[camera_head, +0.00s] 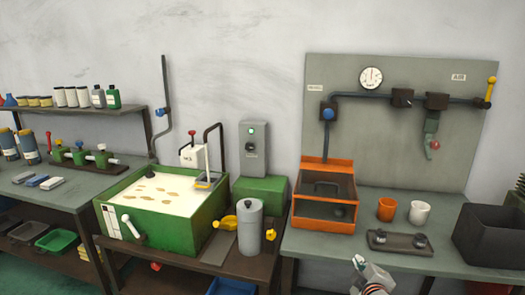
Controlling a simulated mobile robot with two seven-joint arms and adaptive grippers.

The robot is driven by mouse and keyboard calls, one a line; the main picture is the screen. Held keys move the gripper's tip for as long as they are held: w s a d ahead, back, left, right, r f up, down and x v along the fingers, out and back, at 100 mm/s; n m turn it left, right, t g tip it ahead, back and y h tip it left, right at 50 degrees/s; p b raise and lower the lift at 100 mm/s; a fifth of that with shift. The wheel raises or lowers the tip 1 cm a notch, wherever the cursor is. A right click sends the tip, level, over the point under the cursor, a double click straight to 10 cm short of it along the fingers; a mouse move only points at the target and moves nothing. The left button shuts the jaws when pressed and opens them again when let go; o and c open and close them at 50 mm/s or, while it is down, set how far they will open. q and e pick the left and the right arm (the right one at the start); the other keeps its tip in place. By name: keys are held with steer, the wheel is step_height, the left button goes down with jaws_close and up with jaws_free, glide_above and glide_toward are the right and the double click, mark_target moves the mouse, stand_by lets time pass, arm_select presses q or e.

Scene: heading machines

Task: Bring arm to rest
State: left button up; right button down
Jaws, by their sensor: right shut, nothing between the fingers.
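My right gripper (358,264) shows at the bottom edge, right of the middle, in the head view. It is shut and empty, in front of the right-hand workbench (315,245), and only its end is in view. It looks apart from the things on the bench. My left gripper is not in view.
An orange-framed box (325,205), an orange cup (386,209), a white cup (419,213) and a dark plate with knobs (400,242) stand on the right bench. A black bin (490,238) is at far right. A green tank (150,235) and grey canister (249,228) stand left.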

steer(key=s+a+f+m+g+y, duration=0.1)
steer(key=s+a+f+m, duration=0.1)
steer(key=s+f, duration=0.4)
steer(key=s+a+f+m+g+y, duration=0.1)
steer(key=s+a+f, duration=0.3)
steer(key=s, duration=1.1)
steer(key=s+a+f+m+g+y, duration=0.1)
steer(key=s+a+f+m+y, duration=0.2)
steer(key=s+f, duration=0.7)
steer(key=shift+s+f, duration=0.2)
steer(key=shift+s, duration=0.65)
